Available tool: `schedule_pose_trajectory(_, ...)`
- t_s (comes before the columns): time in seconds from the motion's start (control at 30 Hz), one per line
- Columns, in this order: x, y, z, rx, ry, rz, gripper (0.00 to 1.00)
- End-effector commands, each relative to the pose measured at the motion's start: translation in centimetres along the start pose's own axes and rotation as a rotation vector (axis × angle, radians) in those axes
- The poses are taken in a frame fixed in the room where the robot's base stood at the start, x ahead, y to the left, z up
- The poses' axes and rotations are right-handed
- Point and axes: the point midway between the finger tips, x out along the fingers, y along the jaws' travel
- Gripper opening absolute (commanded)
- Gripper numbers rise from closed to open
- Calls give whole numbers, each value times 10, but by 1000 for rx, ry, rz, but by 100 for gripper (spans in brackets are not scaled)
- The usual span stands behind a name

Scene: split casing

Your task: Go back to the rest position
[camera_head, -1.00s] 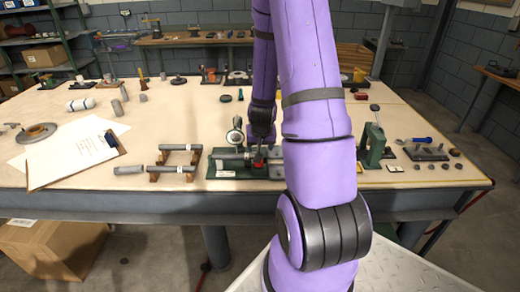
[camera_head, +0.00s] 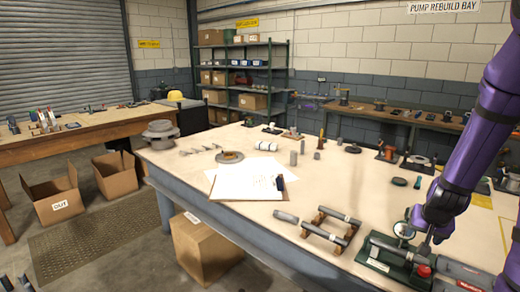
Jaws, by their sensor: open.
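My purple arm comes down at the right edge of the head view. My gripper (camera_head: 430,240) points down over the green fixture (camera_head: 398,262) at the table's front right. Its fingers are small and partly hidden by the wrist, and I see nothing carried in them. The fixture has a round dial gauge (camera_head: 404,230), a grey cylindrical part (camera_head: 390,246) lying along it and a red knob (camera_head: 424,271). I cannot tell whether the fingers touch the fixture.
The worktable (camera_head: 330,180) holds a clipboard (camera_head: 247,181), a brown rack with grey rods (camera_head: 330,226) and a round flanged part (camera_head: 230,157). A cardboard box (camera_head: 207,247) stands under its front edge. Open boxes (camera_head: 54,196) stand left. The floor between is clear.

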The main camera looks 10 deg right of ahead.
Motion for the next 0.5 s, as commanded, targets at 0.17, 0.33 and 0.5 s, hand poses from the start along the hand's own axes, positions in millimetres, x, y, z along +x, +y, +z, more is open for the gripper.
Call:
schedule_pose_trajectory(0.17,-62,-43,-2,-96,14,-72,64)
schedule_pose_trajectory(0.33,-118,-74,8,-184,15,-126,64)
schedule_pose_trajectory(0.5,-172,-98,27,-274,18,-169,64)
